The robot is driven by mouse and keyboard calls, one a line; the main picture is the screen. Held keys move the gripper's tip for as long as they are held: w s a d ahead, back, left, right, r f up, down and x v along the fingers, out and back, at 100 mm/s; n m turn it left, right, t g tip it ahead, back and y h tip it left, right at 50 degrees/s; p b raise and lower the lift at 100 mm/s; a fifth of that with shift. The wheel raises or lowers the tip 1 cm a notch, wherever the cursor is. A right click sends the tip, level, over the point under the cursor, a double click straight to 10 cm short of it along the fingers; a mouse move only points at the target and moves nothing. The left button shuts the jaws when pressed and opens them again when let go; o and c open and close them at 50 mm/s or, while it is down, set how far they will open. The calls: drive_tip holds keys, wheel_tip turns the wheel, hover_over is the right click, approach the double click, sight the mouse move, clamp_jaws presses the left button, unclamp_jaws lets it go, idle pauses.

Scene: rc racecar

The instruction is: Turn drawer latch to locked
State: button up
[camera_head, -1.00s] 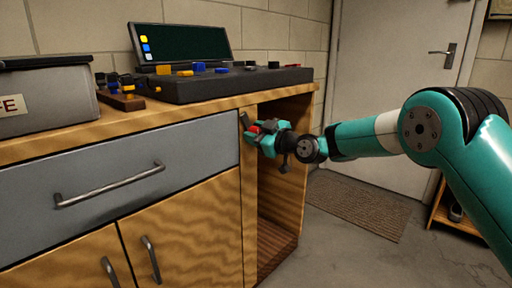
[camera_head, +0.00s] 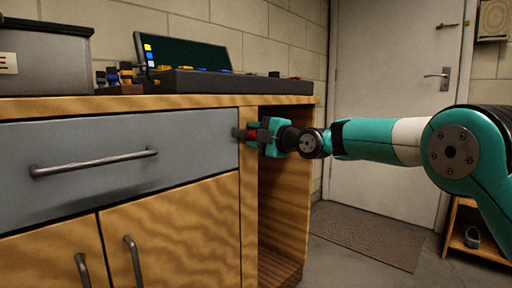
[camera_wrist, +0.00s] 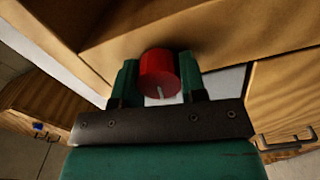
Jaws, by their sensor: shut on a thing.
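The drawer latch has a red knob (camera_wrist: 160,72) with a pale mark on its face, held between the two green fingers of my gripper (camera_wrist: 158,84) in the wrist view. In the head view the red knob (camera_head: 252,135) shows at the fingertips of my gripper (camera_head: 256,133), on the wooden post right of the drawer. A dark latch bar (camera_head: 238,132) lies about level and points left to the drawer's right edge. The grey drawer (camera_head: 95,150) looks shut, its front flush with the cabinet. The fingers partly hide the latch.
The drawer's bar handle (camera_head: 95,162) sticks out to the left. Wooden cabinet doors (camera_head: 180,235) are below. An open bay (camera_head: 285,200) is right of the post. A dark console (camera_head: 225,83) stands on the worktop. A mat (camera_head: 365,235) lies before the door.

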drive_tip(key=shift+f+n+b, duration=0.15)
drive_tip(key=shift+n+b, duration=0.65)
drive_tip(key=shift+n, duration=0.3)
drive_tip(key=o, duration=0.9)
drive_tip(key=shift+d, duration=0.15)
drive_tip(key=p+v, duration=0.1)
drive_tip(key=v, duration=1.6)
drive_tip(key=shift+s+p, duration=0.15)
drive_tip(key=shift+p, duration=0.2)
